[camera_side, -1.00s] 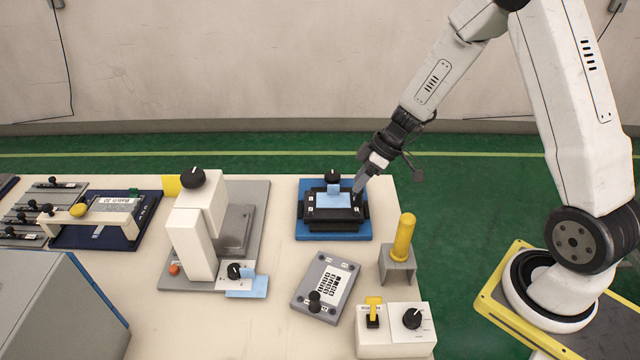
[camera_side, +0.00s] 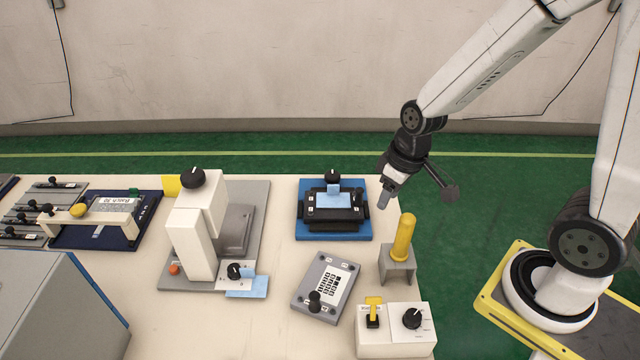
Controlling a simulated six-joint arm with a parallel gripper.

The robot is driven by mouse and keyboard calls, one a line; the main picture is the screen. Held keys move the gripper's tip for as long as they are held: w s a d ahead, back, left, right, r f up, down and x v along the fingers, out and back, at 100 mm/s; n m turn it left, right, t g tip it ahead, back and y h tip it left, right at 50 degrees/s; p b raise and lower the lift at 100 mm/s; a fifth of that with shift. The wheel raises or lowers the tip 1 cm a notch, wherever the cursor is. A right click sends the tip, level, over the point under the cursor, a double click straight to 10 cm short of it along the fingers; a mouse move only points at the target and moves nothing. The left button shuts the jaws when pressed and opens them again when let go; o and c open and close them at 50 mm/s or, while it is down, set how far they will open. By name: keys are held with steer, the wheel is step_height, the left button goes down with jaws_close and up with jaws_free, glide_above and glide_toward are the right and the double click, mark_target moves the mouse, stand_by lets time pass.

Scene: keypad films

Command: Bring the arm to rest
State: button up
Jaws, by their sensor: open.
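My gripper (camera_side: 384,200) hangs in the air over the right edge of the table, fingers pointing down and a little left. It is open, and nothing shows between its fingers. It is right of the blue fixture (camera_side: 333,236) and just behind the yellow cylinder, apart from both in the picture. The blue fixture holds a black frame (camera_side: 334,225) with a light blue piece (camera_side: 333,198) and a black knob (camera_side: 332,177).
A yellow cylinder (camera_side: 403,238) stands upright on a grey stand (camera_side: 397,268). A white switch box (camera_side: 396,340) and a grey keypad plate (camera_side: 313,280) lie in front. A white press (camera_side: 188,238) stands left. The air above the green floor behind the table is clear.

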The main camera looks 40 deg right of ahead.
steer(key=shift+s+a+r+m+t+h, duration=0.2)
steer(key=shift+s+r+m, duration=0.15)
steer(key=shift+s, duration=0.2)
steer(key=shift+s+a+r+m+t+h, duration=0.25)
steer(key=shift+s+m, duration=0.1)
steer(key=shift+s, duration=0.2)
